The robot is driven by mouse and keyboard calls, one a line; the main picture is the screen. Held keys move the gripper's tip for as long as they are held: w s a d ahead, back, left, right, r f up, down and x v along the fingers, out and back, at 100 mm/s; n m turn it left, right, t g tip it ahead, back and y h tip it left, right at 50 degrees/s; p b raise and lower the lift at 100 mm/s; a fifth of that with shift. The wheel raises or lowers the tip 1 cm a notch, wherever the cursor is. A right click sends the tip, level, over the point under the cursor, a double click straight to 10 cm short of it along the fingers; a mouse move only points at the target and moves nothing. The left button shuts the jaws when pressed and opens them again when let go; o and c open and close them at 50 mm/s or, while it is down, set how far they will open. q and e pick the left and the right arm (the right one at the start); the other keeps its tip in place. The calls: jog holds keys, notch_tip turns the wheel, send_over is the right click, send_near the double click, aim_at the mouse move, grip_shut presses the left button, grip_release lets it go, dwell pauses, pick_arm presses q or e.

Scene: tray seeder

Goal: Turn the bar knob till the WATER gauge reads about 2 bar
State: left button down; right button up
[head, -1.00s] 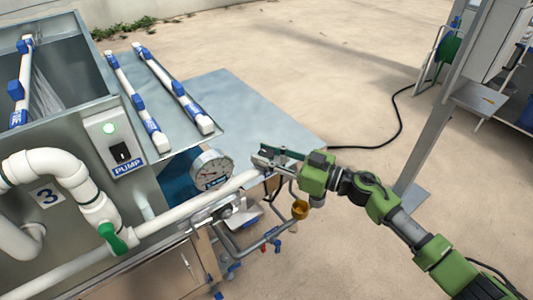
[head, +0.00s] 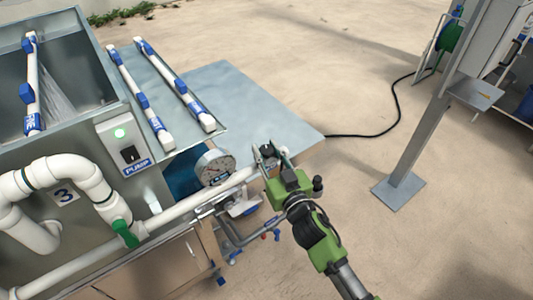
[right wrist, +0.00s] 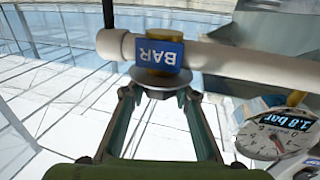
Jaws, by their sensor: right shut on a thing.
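The round white gauge (head: 215,167) stands beside the white pipe in the head view. In the right wrist view the gauge (right wrist: 272,133) has a readout that looks like 1.8 bar; its needle is too small to read surely. The grey bar knob (right wrist: 160,80) sits on the pipe by the blue BAR label (right wrist: 160,53). My right gripper (right wrist: 160,92) is shut on the knob, one finger on each side. In the head view my right gripper (head: 277,156) is at the pipe's right end, right of the gauge. My left gripper is not in view.
The white pipe (head: 175,215) runs along the machine's front, with a green valve handle (head: 125,233) at left. The PUMP box (head: 125,145) shows a green light. A metal post (head: 425,130) stands at right. Open floor lies between.

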jog(key=shift+f+m+t+h+b, duration=0.15)
jog(key=shift+m+t+h+b, duration=0.15)
jog(key=shift+m+h+b, duration=0.25)
jog(key=shift+r+m+h+b, duration=0.2)
jog(key=shift+m+h+b, duration=0.15)
jog(key=shift+h+b, duration=0.45)
jog(key=o, duration=1.1)
jog(key=shift+r, duration=0.1)
jog(key=shift+s, duration=0.3)
jog(key=v, duration=1.1)
jog(key=shift+s+d+f, duration=0.1)
jog(key=shift+s+f, duration=0.1)
jog(key=shift+s, duration=0.05)
